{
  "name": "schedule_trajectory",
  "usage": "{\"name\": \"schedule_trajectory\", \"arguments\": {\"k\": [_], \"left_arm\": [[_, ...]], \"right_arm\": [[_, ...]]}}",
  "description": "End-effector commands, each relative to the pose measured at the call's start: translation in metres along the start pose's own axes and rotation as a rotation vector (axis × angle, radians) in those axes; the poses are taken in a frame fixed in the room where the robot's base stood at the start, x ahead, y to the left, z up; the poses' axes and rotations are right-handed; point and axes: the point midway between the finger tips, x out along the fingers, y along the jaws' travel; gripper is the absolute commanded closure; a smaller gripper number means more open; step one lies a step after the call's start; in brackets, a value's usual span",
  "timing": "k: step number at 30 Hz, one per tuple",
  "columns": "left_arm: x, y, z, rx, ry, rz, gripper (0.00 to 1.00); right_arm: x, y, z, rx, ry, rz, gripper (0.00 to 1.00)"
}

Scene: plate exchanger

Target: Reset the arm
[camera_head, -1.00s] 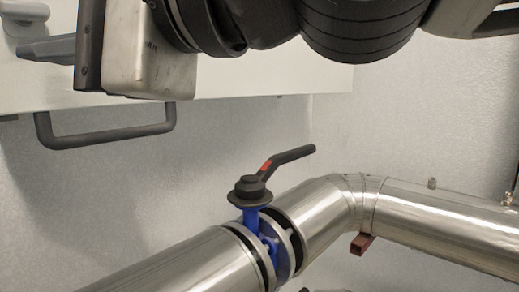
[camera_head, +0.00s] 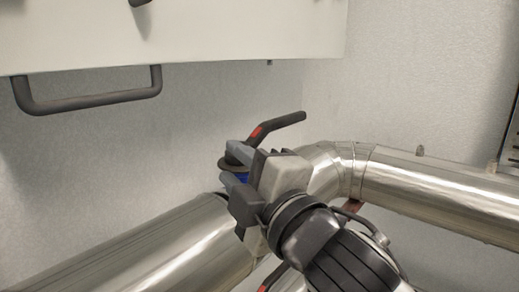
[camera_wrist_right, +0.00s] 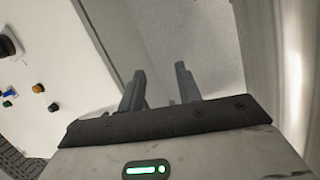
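My right gripper (camera_head: 226,166) is in the middle of the head view, its fingers pointing left. In the right wrist view its two grey fingers (camera_wrist_right: 160,88) stand apart with nothing between them. A valve with a black lever (camera_head: 285,123) with a red mark shows just above and behind the gripper in the head view. The lever slants up to the right. A bit of the blue valve body (camera_head: 240,179) shows between the fingers, seemingly behind them; the rest is hidden. I cannot tell whether anything touches. My left gripper is not in view.
A shiny metal pipe (camera_head: 150,252) runs from lower left, past the valve, to an elbow and a right-hand section (camera_head: 440,197). A white cabinet (camera_head: 230,30) with a dark handle (camera_head: 90,101) is at upper left. Its buttons (camera_wrist_right: 38,88) show in the wrist view.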

Motion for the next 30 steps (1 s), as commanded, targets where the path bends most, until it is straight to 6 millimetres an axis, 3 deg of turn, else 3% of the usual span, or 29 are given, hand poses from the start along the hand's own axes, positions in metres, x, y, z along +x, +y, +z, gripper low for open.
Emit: {"name": "schedule_trajectory", "arguments": {"k": [1, 6, 8, 12, 15, 21, 27, 30], "left_arm": [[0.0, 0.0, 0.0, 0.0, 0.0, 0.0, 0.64], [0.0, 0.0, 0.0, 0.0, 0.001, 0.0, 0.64], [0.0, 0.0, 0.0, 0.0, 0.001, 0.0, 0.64], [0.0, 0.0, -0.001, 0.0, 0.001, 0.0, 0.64], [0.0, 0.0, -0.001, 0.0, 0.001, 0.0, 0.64], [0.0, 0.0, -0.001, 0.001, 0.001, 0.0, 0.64], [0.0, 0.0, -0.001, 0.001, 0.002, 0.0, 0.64], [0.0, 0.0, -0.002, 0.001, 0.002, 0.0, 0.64]], "right_arm": [[-0.009, -0.029, 0.025, 0.142, -0.079, -0.072, 0.66], [-0.059, -0.121, 0.094, 0.565, -0.379, -0.269, 0.66], [-0.086, -0.154, 0.113, 0.697, -0.497, -0.33, 0.66], [-0.157, -0.222, 0.143, 0.954, -0.78, -0.446, 0.66], [-0.204, -0.256, 0.152, 1.076, -0.952, -0.501, 0.66], [-0.282, -0.296, 0.155, 1.227, -1.226, -0.567, 0.66], [-0.352, -0.319, 0.149, 1.316, -1.47, -0.608, 0.66], [-0.333, -0.329, 0.152, 1.336, -1.376, -0.56, 0.66]]}}
